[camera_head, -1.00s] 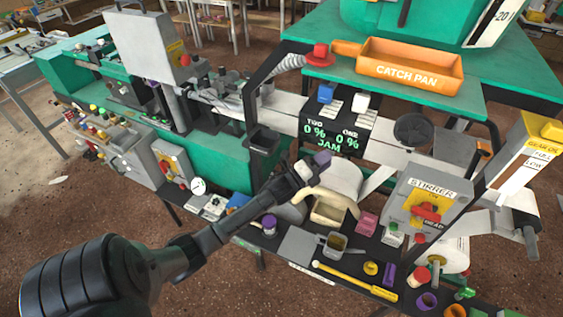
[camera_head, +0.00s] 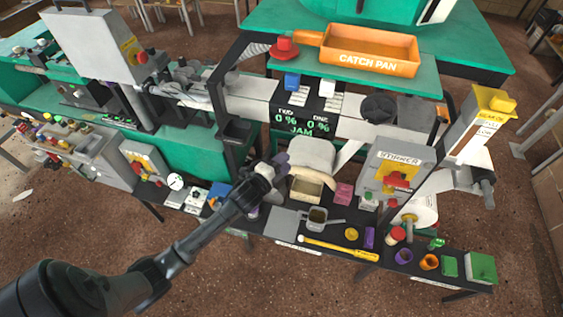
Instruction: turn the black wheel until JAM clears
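The black wheel (camera_head: 378,108) is most likely the dark round disc on the pale beam, right of the display. The dark display (camera_head: 302,118) reads TWO 0 %, ONE 0 % and JAM in green letters. My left gripper (camera_head: 273,166) is below and left of the display, over the front of the bench, well apart from the wheel. Small white and purple parts show at its tip. I cannot tell whether they are pads or a held thing, or whether the fingers are open. My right gripper is not in view.
An orange catch pan (camera_head: 370,69) sits above the beam. A grey STIRRER box (camera_head: 395,170) stands right of and below the wheel. A dark post (camera_head: 224,125) rises left of the display. The front shelf carries a yellow bar (camera_head: 335,246), cups and small blocks.

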